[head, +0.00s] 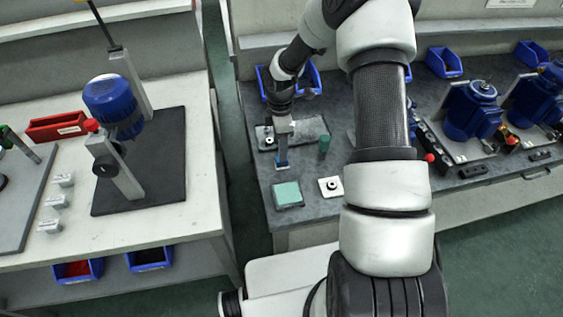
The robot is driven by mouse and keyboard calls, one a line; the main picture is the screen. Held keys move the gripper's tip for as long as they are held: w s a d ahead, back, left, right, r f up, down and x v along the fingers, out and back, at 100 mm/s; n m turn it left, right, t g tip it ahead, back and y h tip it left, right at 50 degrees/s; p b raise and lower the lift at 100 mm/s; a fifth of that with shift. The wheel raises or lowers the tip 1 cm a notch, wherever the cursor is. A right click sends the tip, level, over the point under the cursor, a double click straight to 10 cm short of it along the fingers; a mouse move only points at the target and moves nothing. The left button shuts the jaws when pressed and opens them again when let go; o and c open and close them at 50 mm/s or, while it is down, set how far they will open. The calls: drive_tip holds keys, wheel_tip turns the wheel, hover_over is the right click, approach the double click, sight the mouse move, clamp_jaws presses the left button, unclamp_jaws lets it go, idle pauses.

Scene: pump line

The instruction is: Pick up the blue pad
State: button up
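My gripper (282,158) points down over the dark bench top (262,187), near its left end. A small blue piece (282,165) shows at the fingertips; it is too small to tell whether it is the blue pad, and whether it is held or stands behind or between the fingers. I cannot see a gap between the fingers. A teal-green square pad (287,194) lies flat on a dark base just in front of the gripper, near the front edge, apart from it.
A white square plate with a dark ring (331,187) lies right of the teal pad. A green cylinder (324,144) and a grey tray (306,131) are close to the gripper. Blue motors (472,109) stand at right. A separate table (150,225) is at left.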

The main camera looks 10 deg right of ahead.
drive_tip(key=f, duration=0.4)
drive_tip(key=shift+s+d, duration=0.1)
drive_tip(key=shift+s, duration=0.3)
drive_tip(key=shift+f, duration=0.45)
drive_tip(key=shift+c, duration=0.5)
drive_tip(key=c, duration=1)
drive_tip(key=shift+w+r, duration=0.1)
drive_tip(key=shift+r, duration=0.05)
wheel_tip(320, 180, up, 10)
drive_tip(key=shift+f+p, duration=0.1)
drive_tip(key=shift+p, duration=0.2)
